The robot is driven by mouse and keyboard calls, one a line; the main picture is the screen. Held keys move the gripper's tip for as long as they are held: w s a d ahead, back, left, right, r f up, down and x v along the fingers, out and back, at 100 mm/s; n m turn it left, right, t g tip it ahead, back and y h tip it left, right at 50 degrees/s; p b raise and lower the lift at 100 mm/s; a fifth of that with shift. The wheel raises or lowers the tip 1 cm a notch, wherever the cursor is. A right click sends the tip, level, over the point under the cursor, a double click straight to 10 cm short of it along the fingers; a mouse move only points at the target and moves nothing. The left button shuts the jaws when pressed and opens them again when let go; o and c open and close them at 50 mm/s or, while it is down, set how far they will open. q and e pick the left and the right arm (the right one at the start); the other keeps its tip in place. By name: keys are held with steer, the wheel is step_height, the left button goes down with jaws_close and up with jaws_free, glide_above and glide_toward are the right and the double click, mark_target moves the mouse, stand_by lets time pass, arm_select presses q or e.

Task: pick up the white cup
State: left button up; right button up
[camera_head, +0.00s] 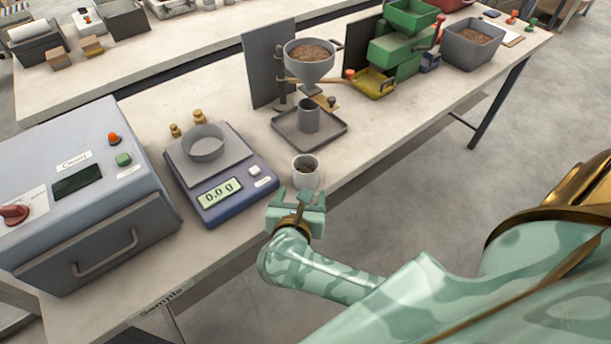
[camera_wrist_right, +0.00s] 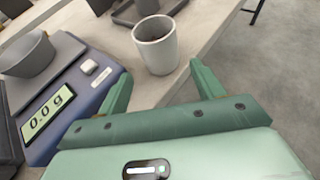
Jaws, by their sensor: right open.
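My right gripper (camera_head: 297,194) is just on the near side of the cup. In the right wrist view the cup (camera_wrist_right: 156,45) is just beyond the two green fingers of my right gripper (camera_wrist_right: 160,90), which are spread apart with nothing between them. The cup's inside is in shadow in that view. My left gripper is in neither view.
A blue scale (camera_head: 226,172) reading 0.0 g carries a grey dish (camera_head: 203,143) close to the left. Behind the cup, a funnel stand (camera_head: 308,70) rises over a tray (camera_head: 337,129) with a grey cup (camera_head: 309,117). An oven (camera_head: 80,200) stands at left.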

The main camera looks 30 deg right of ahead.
mark_target(307, 169)
steer(key=b+x, duration=0.1)
steer(key=x, duration=0.8)
steer(key=shift+w+d, duration=0.25)
steer(key=shift+r, duration=0.1)
steer(key=c, duration=0.8)
